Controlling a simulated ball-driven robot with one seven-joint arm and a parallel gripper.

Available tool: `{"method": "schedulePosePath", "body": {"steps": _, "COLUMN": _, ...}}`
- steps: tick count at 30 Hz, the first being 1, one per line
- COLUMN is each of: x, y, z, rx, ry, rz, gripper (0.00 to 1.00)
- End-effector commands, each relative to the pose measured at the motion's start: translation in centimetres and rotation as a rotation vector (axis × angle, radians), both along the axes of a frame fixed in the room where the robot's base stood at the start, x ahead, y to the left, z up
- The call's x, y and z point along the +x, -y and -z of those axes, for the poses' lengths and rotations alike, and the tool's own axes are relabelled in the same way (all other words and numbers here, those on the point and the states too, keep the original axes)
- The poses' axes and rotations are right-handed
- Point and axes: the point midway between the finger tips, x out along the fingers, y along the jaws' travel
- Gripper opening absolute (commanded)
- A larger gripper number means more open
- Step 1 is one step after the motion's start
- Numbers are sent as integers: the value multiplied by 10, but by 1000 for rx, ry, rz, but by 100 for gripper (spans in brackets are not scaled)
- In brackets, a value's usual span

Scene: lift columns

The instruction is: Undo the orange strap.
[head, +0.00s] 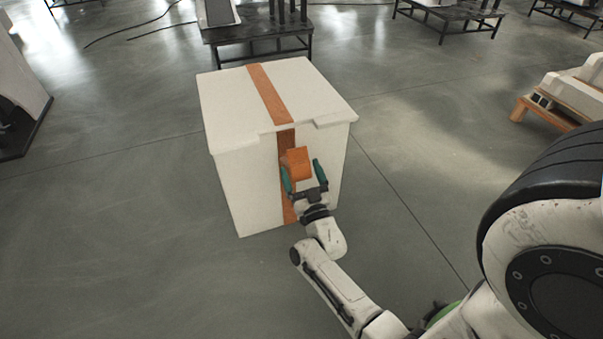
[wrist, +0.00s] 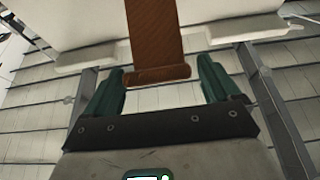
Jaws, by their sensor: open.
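A white lidded box (head: 231,153) stands on the floor in the head view. An orange strap (head: 268,92) runs over its lid and down its front face. A wider orange piece of the strap (head: 297,163) stands out from the front face, below the lid's edge. My gripper (head: 302,172) is open at the front of the box, with a green finger on each side of this piece. In the wrist view the strap (wrist: 155,35) comes down from the top and ends in a thick edge between the spread fingers (wrist: 160,78). I see no contact with either finger.
A dark metal table (head: 258,31) stands close behind the box. A wooden pallet with white parts (head: 560,95) is at the right. A white unit on a dark base (head: 20,85) is at the left. The floor around the box is clear.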

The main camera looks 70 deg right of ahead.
Motion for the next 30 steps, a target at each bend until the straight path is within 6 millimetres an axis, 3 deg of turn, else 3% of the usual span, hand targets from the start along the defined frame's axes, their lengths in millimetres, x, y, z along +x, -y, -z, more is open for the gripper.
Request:
{"method": "schedulePosePath", "body": {"steps": 5, "x": -7, "y": -8, "z": 4, "rx": 3, "ry": -3, "rz": -1, "gripper": 89}}
{"method": "schedulePosePath", "body": {"steps": 19, "x": -56, "y": -67, "z": 36, "rx": 2, "ry": -3, "rz": -2, "gripper": 89}}
{"method": "schedulePosePath", "body": {"steps": 30, "x": -65, "y": -78, "z": 42, "rx": 0, "ry": 0, "rz": -1, "gripper": 89}}
